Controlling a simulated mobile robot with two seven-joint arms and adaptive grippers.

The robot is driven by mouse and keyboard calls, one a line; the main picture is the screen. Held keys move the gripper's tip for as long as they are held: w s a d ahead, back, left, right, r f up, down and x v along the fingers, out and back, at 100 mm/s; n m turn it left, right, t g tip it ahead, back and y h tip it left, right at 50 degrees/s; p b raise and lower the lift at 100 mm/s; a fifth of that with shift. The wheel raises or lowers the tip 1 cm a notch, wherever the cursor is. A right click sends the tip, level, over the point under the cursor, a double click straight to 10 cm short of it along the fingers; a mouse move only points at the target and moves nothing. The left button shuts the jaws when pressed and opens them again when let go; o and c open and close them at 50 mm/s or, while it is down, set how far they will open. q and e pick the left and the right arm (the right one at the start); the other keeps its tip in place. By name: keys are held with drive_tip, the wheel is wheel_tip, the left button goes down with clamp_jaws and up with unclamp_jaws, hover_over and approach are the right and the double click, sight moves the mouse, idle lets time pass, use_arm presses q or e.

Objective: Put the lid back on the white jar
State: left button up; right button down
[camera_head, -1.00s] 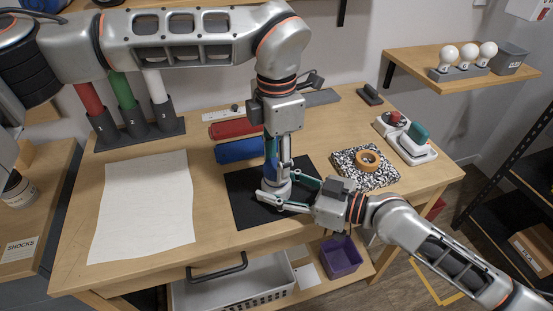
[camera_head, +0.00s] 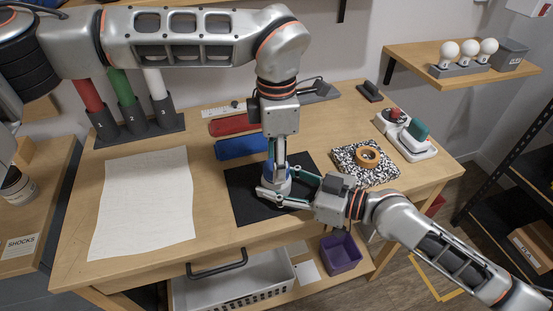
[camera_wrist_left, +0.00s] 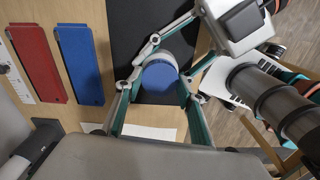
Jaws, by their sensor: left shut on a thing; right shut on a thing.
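The white jar (camera_head: 276,188) stands upright on a black mat (camera_head: 240,198), partly hidden by my grippers. My right gripper (camera_head: 276,194) comes in from the right and is shut on the jar low on its side. My left gripper (camera_head: 277,168) reaches down from above and is shut on the blue lid. The round blue lid (camera_wrist_left: 160,77) shows in the left wrist view between the left fingers, in line with the jar. I cannot tell whether lid and jar touch all round.
A red case (camera_head: 232,125) and a blue case (camera_head: 240,147) lie behind the mat. A tape roll (camera_head: 367,157) sits on a speckled notebook (camera_head: 350,168) to the right. A white sheet (camera_head: 140,205) covers the table's left part.

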use_arm(q)
drive_tip(key=m, duration=0.5)
drive_tip(key=shift+m, duration=0.4)
drive_tip(key=m, duration=2)
drive_tip(key=shift+m, duration=0.4)
drive_tip(key=o, duration=0.7)
drive_tip(key=shift+c, duration=0.2)
